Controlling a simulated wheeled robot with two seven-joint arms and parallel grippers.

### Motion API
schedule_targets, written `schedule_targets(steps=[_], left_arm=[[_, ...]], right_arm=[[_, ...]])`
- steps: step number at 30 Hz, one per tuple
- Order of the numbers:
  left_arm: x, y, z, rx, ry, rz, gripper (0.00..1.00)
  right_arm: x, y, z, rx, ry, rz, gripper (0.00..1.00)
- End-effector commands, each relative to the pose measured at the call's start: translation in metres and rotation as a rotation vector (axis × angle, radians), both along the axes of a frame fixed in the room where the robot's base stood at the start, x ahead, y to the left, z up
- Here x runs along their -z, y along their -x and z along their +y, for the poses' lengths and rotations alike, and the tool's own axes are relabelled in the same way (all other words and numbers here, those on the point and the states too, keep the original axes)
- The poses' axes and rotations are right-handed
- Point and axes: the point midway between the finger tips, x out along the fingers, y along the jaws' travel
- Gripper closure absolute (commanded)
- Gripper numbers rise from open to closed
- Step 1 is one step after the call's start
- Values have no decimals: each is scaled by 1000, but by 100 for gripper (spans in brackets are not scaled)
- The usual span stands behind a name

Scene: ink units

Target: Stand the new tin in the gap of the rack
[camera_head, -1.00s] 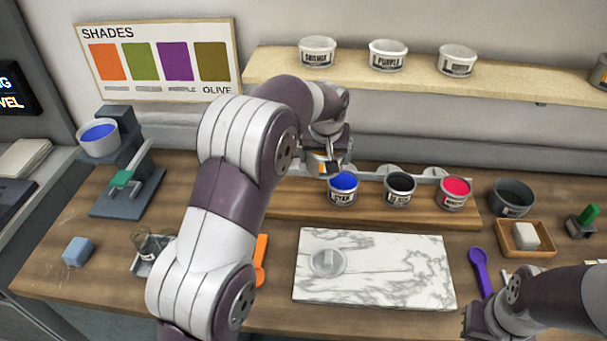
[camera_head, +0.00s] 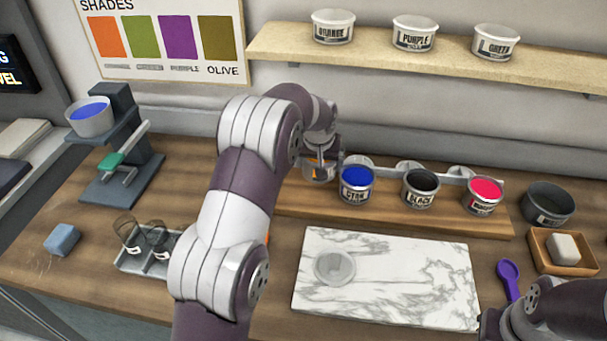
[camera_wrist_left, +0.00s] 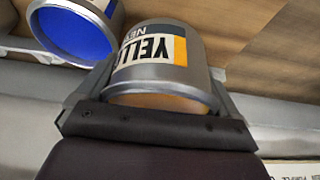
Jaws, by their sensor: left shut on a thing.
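My left gripper (camera_head: 320,160) is shut on the yellow tin (camera_wrist_left: 155,52), a grey metal tin whose label shows "YELL" and "NEW". In the head view the tin (camera_head: 318,173) is mostly hidden by the gripper. It is at the left end of the wooden rack (camera_head: 400,217), left of the cyan tin (camera_head: 357,186). I cannot tell whether its base touches the rack. The cyan tin also shows close by in the left wrist view (camera_wrist_left: 75,35). The black tin (camera_head: 420,188) and magenta tin (camera_head: 483,196) stand further right. My right gripper (camera_head: 490,322) is barely in view, its jaws unclear.
A marble slab (camera_head: 430,280) with a clear round lid (camera_head: 334,267) lies before the rack. A dark pot (camera_head: 547,204) and soap dish (camera_head: 572,262) stand right. A shelf (camera_head: 420,62) with several tubs is above. A grey tray (camera_head: 133,262) with glasses is left.

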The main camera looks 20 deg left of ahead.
Motion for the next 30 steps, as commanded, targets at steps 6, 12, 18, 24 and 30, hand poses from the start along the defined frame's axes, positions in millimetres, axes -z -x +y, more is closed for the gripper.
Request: schedule_targets(steps=[6,12,18,24,30], left_arm=[[23,-9,44,-3,0,-3,64],[49,-10,49,2,0,1,64],[68,-11,49,0,0,-4,64],[70,-11,49,0,0,-4,64],[72,-10,49,0,1,-1,0]], right_arm=[[-14,0,0,0,0,0,100],[-23,0,0,0,0,1,100],[-26,0,0,0,0,0,100],[-24,0,0,0,0,1,100],[-23,0,0,0,0,1,100]])
